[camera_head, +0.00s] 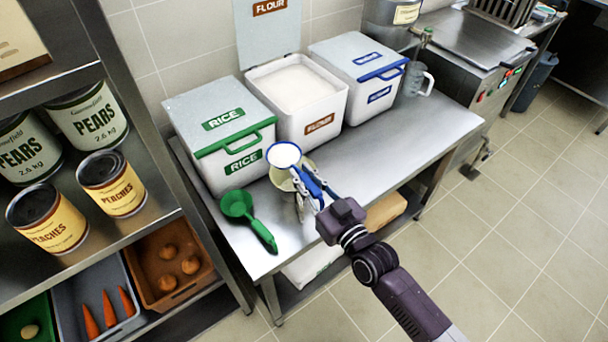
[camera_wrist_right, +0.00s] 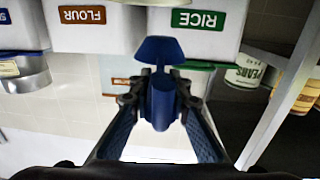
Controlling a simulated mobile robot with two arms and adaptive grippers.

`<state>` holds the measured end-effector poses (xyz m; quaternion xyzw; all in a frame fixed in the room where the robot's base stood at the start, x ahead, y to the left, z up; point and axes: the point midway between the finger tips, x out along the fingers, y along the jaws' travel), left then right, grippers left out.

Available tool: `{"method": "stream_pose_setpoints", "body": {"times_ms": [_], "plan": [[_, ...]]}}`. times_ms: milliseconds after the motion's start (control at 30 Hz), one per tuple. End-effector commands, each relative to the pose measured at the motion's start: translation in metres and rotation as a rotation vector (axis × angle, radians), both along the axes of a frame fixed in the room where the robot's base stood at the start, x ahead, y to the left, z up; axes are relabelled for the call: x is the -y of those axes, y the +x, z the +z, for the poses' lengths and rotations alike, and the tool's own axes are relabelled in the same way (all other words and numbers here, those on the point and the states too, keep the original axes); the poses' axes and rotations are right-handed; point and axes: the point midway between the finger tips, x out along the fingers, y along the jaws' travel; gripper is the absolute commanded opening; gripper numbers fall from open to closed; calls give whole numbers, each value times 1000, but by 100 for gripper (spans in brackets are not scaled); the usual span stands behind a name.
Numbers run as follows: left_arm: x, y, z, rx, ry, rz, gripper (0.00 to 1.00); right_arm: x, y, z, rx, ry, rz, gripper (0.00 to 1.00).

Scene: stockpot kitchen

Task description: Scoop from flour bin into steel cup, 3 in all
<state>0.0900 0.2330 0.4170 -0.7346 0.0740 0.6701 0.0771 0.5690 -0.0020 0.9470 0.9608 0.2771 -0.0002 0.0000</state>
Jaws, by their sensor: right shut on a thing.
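The flour bin (camera_head: 328,108) stands open on the steel table, with its lid raised behind it and white flour inside. My right gripper (camera_head: 312,195) is shut on the handle of a blue scoop (camera_head: 305,182). The scoop's bowl is full of white flour and is in front of the bins. The steel cup (camera_head: 281,182) is beneath the scoop in the picture, partly hidden by scoop and gripper; its contents cannot be told. In the right wrist view, the blue scoop (camera_wrist_right: 163,102) sits between the fingers. My left gripper is not in view.
A closed rice bin (camera_head: 225,125) and a closed blue-trimmed bin (camera_head: 357,70) flank the flour bin. A green scoop (camera_head: 238,206) lies at the table's front left. A clear jug (camera_head: 416,80) stands at the right. Shelves with cans (camera_head: 112,183) are at the left.

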Motion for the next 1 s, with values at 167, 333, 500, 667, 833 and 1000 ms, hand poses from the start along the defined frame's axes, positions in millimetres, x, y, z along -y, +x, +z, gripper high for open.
{"method": "stream_pose_setpoints", "body": {"times_ms": [167,333,500,667,833,1000], "plan": [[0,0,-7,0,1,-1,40,4,3,5,-109,181,-1,0],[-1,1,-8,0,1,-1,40,9,5,15,-257,416,-1,0],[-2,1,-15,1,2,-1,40,17,10,14,-401,642,-1,0],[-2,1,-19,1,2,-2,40,25,16,12,-531,847,-1,0],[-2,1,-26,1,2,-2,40,34,22,8,-662,1058,-1,0],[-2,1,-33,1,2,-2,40,42,27,1,-777,1241,-1,0]]}}
